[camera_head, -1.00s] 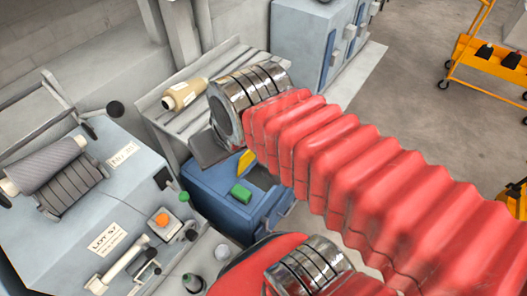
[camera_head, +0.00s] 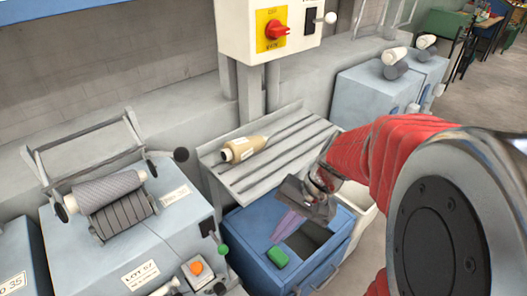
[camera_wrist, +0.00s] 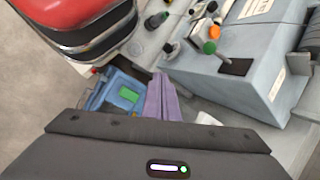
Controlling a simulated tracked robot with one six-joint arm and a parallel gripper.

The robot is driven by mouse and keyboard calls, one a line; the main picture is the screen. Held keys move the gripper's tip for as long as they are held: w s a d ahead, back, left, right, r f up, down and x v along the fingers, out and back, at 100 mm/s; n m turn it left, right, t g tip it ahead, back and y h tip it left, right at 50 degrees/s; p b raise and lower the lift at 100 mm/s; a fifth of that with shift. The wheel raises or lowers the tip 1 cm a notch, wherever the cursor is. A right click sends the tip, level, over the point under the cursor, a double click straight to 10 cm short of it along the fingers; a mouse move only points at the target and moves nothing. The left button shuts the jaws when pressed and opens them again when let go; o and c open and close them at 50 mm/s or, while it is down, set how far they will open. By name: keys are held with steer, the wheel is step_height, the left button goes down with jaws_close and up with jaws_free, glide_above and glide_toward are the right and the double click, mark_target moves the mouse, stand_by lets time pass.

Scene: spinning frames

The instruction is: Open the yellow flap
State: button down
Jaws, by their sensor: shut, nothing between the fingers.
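My gripper (camera_head: 279,236) has purple fingers, shut with nothing between them, pointing down over the top of a blue box (camera_head: 252,246). Its shut fingers also show in the wrist view (camera_wrist: 161,80), beside the blue box (camera_wrist: 92,104). On the box top are a green block (camera_head: 277,257) and a dark rectangular opening (camera_head: 308,237). The fingers appear just left of that opening; I cannot tell if they touch the box. No yellow flap shows clearly in either view now; it may be hidden by my gripper.
A grey-blue machine with rollers (camera_head: 110,190) is at left. A switch box (camera_head: 232,27) with a red knob on a yellow plate is above. Open floor lies at far right.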

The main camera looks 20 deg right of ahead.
steer(key=d+f+m+t, duration=1.4)
steer(key=d+f+m, duration=0.8)
steer(key=d+m, duration=0.1)
steer(key=shift+w+d+f+m+t, duration=0.15)
steer(key=shift+w+d+m+t, duration=0.2)
steer(key=shift+w+m+t, duration=0.1)
steer(key=shift+w, duration=0.1)
steer(key=r+x, duration=0.1)
steer(key=x, duration=1.2)
steer(key=shift+w, duration=0.35)
steer(key=shift+a, duration=0.25)
